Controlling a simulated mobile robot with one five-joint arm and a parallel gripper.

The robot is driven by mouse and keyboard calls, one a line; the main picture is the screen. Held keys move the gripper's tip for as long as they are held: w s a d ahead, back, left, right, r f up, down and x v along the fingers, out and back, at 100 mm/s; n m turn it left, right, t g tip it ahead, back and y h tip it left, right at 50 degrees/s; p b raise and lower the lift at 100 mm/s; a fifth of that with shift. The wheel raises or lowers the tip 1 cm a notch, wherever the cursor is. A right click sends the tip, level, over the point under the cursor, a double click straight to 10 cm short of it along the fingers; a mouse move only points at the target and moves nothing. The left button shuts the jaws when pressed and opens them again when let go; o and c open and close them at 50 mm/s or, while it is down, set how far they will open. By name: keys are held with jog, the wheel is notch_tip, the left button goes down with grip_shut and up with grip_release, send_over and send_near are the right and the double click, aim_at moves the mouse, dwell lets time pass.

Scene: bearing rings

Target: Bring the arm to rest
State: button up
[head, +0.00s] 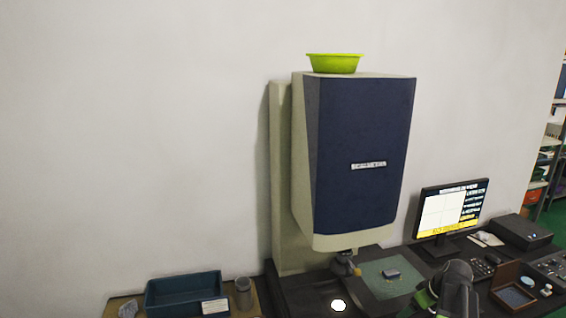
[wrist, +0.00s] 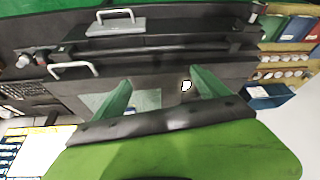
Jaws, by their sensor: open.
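My gripper (wrist: 160,84) shows in the wrist view with its two green fingers spread apart and nothing between them. Beyond the fingers lie a dark machine front and bench. In the head view my dark arm rises at the lower right, in front of the bench, with a green part beside it; the fingertips cannot be made out there.
A tall measuring machine (head: 365,150) carries a green bowl (head: 334,64) on top. A monitor (head: 450,210) and keyboard (head: 484,268) stand right. A blue tray (head: 183,294) and grey cup (head: 244,294) sit left. A wooden box (head: 514,292) lies lower right.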

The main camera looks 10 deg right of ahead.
jog(key=w+a+f+n+g+b, duration=0.1)
jog(key=w+a+f+b, duration=0.1)
jog(key=a, duration=0.6)
jog(key=w+a+f+n+b, duration=0.1)
jog(key=w+a+f+n, duration=0.1)
jog(key=a, duration=0.7)
jog(key=w+a+f+n+g+b, duration=0.1)
jog(key=w+a+f+b, duration=0.15)
jog(key=a, duration=0.55)
jog(key=s+a+f+m+g+b, duration=0.1)
jog(key=s+a+m, duration=0.2)
jog(key=a, duration=0.3)
jog(key=s+a+f+m+g+h, duration=0.1)
jog(key=s+a+f+m, duration=0.1)
jog(key=s+a+m, duration=0.2)
jog(key=shift+s+a+f+b, duration=0.2)
jog(key=shift+a+b, duration=0.2)
jog(key=shift+a, duration=0.65)
